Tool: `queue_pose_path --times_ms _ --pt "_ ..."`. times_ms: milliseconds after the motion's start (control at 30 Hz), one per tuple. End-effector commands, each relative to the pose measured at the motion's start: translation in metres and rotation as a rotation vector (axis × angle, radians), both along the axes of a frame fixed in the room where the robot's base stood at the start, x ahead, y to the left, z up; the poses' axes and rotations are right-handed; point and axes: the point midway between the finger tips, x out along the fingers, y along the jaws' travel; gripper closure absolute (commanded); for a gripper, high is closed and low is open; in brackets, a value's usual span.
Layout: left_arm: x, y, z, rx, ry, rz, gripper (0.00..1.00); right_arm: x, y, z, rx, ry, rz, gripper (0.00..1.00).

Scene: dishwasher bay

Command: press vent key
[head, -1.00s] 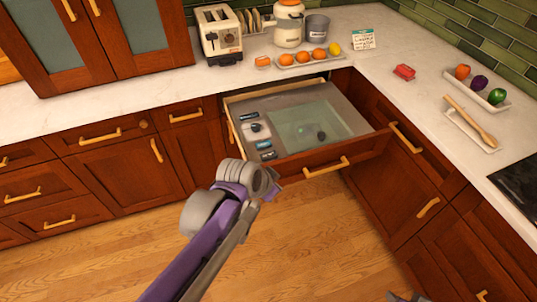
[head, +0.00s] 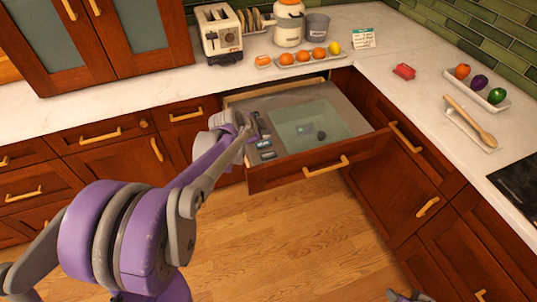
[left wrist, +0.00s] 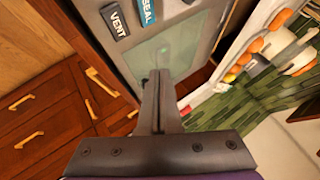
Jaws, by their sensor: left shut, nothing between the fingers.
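The vent key (left wrist: 117,21) is a dark key with white lettering in the left wrist view, on the grey panel of the open drawer (head: 345,114). It also shows in the head view (head: 268,155), as the key nearest the drawer front. A blue seal key (left wrist: 148,12) is beside it. My left gripper (head: 258,127) is shut and empty over the left part of the panel. In the left wrist view its fingers (left wrist: 161,78) overlap the glass window, apart from the vent key in the picture. I cannot tell its exact height above the panel.
The drawer has a glassy sunken window (head: 312,122) and a wooden front with a handle (head: 326,167). The wooden floor in front is clear.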

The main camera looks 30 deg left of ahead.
Motion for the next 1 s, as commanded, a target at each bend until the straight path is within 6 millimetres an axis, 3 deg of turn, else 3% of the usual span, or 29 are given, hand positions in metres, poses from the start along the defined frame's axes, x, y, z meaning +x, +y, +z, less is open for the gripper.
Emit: queue_pose_path --times_ms 267,700,1000 --pt "-0.001 0.000 -0.024 0.000 0.003 0.000 1.00 -0.006 0.000 -0.019 0.000 0.012 0.000 0.50" --pt "-0.001 0.000 -0.082 -0.001 0.002 0.000 1.00 -0.017 0.000 -0.065 0.000 0.032 0.000 0.50" --pt "0.000 0.000 -0.087 -0.001 0.000 0.001 1.00 -0.017 0.000 -0.069 0.000 0.033 0.000 0.50"
